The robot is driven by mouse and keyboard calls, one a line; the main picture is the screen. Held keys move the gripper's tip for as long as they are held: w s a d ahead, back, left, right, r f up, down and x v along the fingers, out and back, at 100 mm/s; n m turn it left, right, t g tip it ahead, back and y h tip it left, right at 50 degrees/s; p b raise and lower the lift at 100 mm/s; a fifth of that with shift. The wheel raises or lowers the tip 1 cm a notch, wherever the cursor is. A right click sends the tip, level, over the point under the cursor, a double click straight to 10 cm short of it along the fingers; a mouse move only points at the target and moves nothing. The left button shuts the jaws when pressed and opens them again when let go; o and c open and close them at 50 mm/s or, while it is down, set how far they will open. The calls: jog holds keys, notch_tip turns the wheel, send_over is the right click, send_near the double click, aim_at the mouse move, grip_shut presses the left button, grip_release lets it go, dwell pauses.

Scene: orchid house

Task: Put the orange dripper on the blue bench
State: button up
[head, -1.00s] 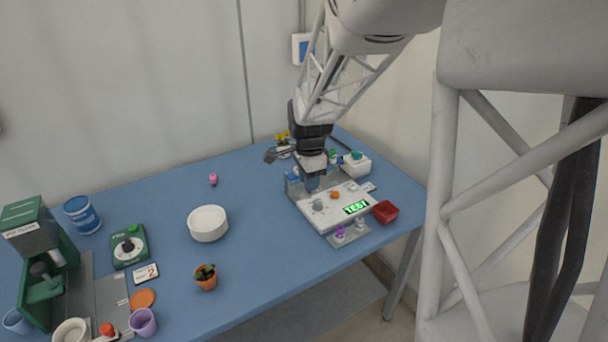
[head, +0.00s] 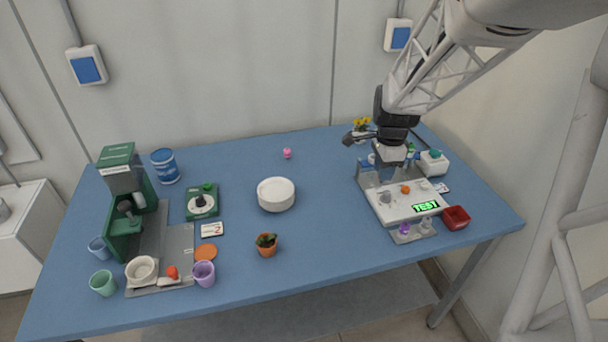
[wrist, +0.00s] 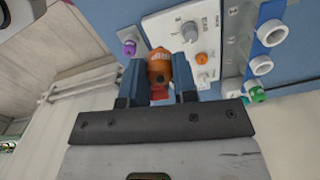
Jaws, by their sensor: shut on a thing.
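In the wrist view, the orange dripper (wrist: 159,66) is between the two fingers of my gripper (wrist: 160,80), which is shut on it. A red part shows at its near end. In the head view, my gripper (head: 392,168) is above the rear left of the white panel device, and the dripper cannot be made out there. The blue bench (head: 335,225) spans the head view, with the device standing on its right part.
The white panel device (head: 425,199) has a lit TEST display and an orange knob (head: 405,189). A purple dripper (head: 404,229) stands at its front. Bare bench lies between plant and device.

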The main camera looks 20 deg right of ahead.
jog(key=w+d+f, duration=0.2)
jog(key=w+d, duration=1.3)
jog(key=d, duration=0.1)
jog(key=w+d+f, duration=0.2)
jog(key=w+d, duration=1.3)
jog(key=shift+w+d, duration=0.25)
jog(key=shift+d, duration=0.1)
jog(key=shift+f, duration=2.45)
jog(key=shift+f, duration=0.1)
jog(key=shift+f, duration=2.4)
jog(key=shift+f, duration=0.1)
